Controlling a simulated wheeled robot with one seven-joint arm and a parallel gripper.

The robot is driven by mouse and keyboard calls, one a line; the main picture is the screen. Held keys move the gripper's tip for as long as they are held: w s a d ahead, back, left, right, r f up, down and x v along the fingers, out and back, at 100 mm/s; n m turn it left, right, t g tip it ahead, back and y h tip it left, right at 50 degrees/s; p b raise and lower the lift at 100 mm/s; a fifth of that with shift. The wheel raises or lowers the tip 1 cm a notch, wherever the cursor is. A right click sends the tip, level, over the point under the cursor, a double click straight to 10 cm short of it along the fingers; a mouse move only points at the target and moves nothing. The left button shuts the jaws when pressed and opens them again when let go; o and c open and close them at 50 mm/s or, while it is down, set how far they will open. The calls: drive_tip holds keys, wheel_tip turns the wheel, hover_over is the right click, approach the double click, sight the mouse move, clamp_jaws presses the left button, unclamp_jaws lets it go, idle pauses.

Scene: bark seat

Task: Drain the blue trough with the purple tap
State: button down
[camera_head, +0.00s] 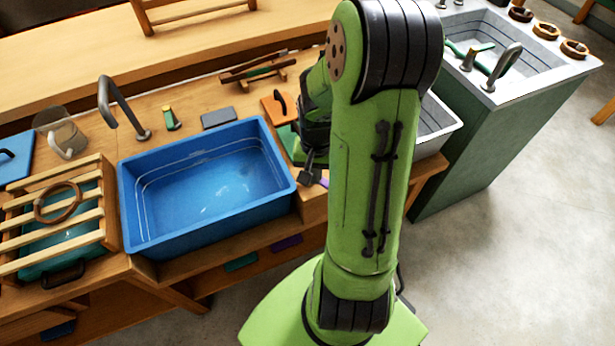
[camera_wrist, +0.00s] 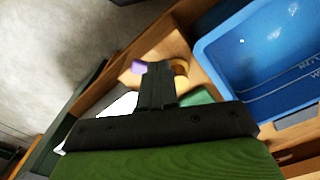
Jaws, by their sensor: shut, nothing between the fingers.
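The blue trough (camera_head: 222,224) is set in the wooden counter in the head view, with what looks like shallow water on its floor. It also shows at the right of the wrist view (camera_wrist: 225,62). My gripper (camera_head: 307,178) is just right of the trough's right wall, low and pointing down. In the wrist view its fingers (camera_wrist: 157,68) are together with nothing between them. A small purple piece (camera_head: 324,183), perhaps the purple tap, peeks out beside the fingertips. It also shows left of the fingertips in the wrist view (camera_wrist: 138,66). My arm and fingers hide most of it; I cannot tell whether they touch.
A grey faucet (camera_head: 122,105) stands behind the trough. A slatted wooden rack (camera_head: 60,215) is at its left. An orange and a green item (camera_head: 280,105) sit near its back right corner. A second sink (camera_head: 510,50) stands at the upper right. The floor at right is clear.

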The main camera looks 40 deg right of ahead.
drive_tip(key=shift+s+a, duration=0.3)
drive_tip(key=shift+a, duration=0.6)
wheel_tip(320, 180, down, 4)
drive_tip(key=b, duration=0.3)
drive_tip(key=shift+b, duration=0.3)
idle(6.3)
